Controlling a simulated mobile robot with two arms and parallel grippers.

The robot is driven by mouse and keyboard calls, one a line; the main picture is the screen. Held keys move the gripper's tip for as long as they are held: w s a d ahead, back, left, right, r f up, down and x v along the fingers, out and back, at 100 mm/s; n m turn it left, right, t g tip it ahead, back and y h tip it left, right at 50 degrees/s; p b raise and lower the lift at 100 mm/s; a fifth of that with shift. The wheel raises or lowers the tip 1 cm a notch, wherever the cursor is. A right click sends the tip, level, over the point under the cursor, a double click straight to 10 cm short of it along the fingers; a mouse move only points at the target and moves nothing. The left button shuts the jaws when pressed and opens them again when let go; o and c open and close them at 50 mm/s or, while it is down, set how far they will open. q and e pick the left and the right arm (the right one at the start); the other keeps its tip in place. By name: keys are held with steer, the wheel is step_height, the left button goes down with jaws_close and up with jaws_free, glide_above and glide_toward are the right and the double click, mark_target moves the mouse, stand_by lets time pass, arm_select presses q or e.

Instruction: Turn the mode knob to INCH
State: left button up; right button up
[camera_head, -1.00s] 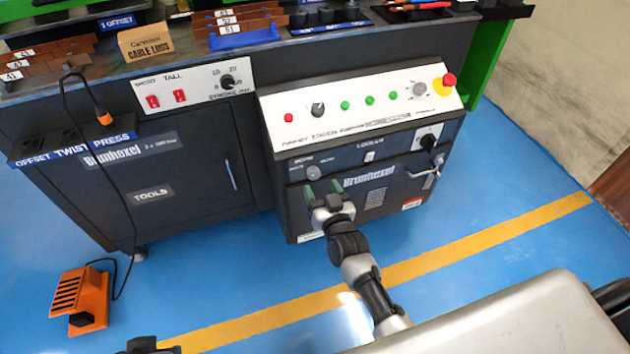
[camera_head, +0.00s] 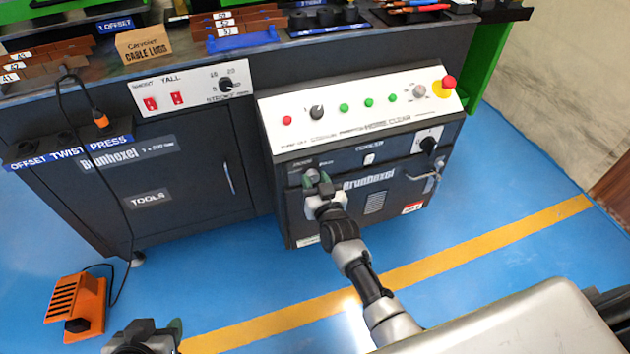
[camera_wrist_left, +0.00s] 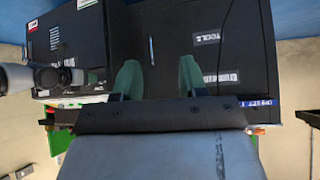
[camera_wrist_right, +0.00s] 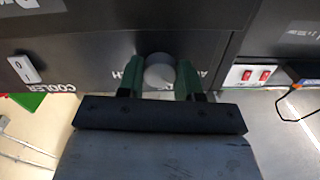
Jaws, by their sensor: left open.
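The mode knob (camera_head: 312,175) is a small round grey knob on the dark front panel of the cabinet, below the sloped white control panel. In the right wrist view the knob (camera_wrist_right: 159,72) shows between my fingers, with partly hidden lettering on both sides. My right gripper (camera_head: 318,186) is open at the knob, one finger on each side; I cannot tell whether the fingers touch it. Its pointer position is not clear. My left gripper (camera_head: 160,330) is open and empty at the lower left of the head view, away from the cabinet; its fingers also show in the left wrist view (camera_wrist_left: 158,80).
The white cooler switch (camera_head: 369,159) and a black rotary switch (camera_head: 428,144) are right of the knob. A red emergency button (camera_head: 448,82) tops the sloped panel. An orange foot pedal (camera_head: 77,305) stands on the blue floor at left. Open floor lies before the cabinet.

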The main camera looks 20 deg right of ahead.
steer(key=shift+c, duration=0.7)
